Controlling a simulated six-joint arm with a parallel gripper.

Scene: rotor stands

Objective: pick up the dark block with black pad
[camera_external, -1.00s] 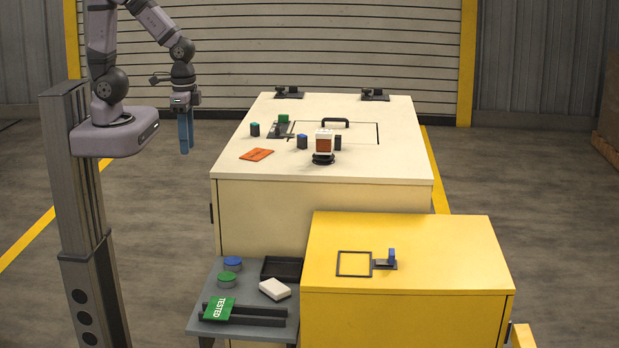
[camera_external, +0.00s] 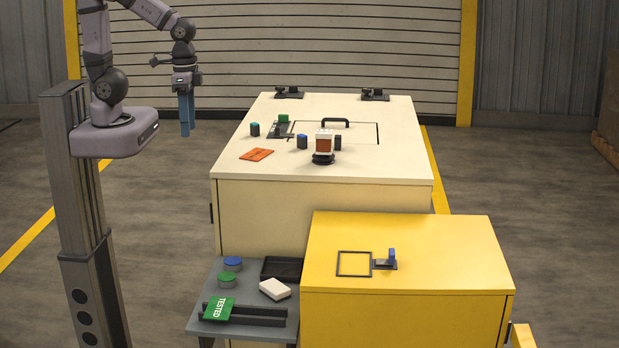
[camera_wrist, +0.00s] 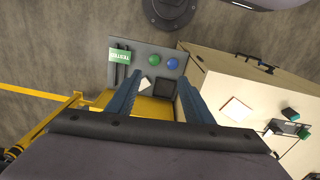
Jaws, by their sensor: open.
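In the wrist view my gripper (camera_wrist: 158,78) shows two spread fingers, and I cannot make out the black-pad block there.
A blue-topped block (camera_external: 302,142), a green-topped block (camera_external: 255,129), an orange card (camera_external: 257,154) and a black handle (camera_external: 335,122) are on the cream cabinet (camera_external: 390,165). Two dark fixtures stand at its far edge. A grey side table (camera_external: 206,310) and yellow cabinet (camera_external: 440,260) are in front.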

